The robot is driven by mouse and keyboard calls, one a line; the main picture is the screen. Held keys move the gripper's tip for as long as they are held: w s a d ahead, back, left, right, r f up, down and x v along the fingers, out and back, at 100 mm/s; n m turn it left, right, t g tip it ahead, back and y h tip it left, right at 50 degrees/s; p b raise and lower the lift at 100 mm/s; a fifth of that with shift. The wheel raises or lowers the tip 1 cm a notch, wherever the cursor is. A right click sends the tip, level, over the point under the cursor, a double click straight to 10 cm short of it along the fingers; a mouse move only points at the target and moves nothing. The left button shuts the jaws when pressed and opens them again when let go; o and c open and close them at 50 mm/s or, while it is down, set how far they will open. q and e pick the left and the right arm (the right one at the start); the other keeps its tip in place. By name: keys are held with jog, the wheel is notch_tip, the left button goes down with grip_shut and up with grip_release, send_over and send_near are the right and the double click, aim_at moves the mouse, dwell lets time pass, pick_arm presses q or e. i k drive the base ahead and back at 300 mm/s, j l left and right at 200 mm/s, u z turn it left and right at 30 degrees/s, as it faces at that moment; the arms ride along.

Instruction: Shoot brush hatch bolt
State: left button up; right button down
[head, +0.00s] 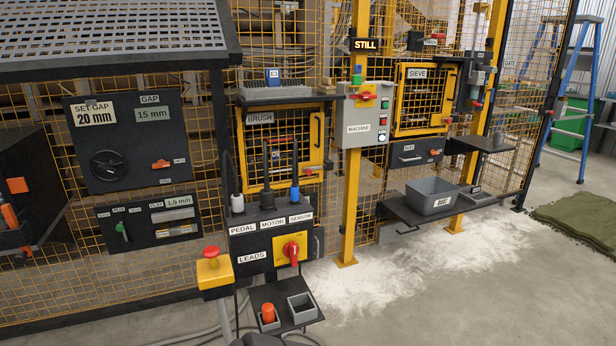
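The brush hatch (246,160) is a yellow-framed mesh door in the fence, under the BRUSH label (260,118). It appears to sit flush in its opening, with a dark upright handle (315,137) on its right side. A small red knob (308,172) shows at its lower right, probably the bolt; how far the bolt is slid cannot be told at this size. Plugs and cables stand in front of the hatch's lower part and hide some of it. Neither of my grippers can be made out; a dark shape at the bottom edge is too cut off to identify.
The leads box (250,257) with a red rotary switch (291,252) stands in front of the hatch. A yellow post (352,130) carries the machine box (365,128) to the right. The sieve hatch (400,100) is farther right. Pale dust covers the floor below.

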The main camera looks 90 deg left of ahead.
aim_at(308, 171)
jog(key=i+j+u, duration=0.25)
jog(key=u, duration=0.2)
jog(key=i+j+u, duration=0.15)
jog(key=i+u, duration=0.6)
jog(key=u, duration=0.15)
jog(key=i+l+u, duration=0.1)
jog(key=i+u, duration=0.35)
jog(key=i+l+u, duration=0.2)
jog(key=u, duration=0.25)
jog(key=i+l+u, duration=0.4)
jog(key=k+j, duration=0.05)
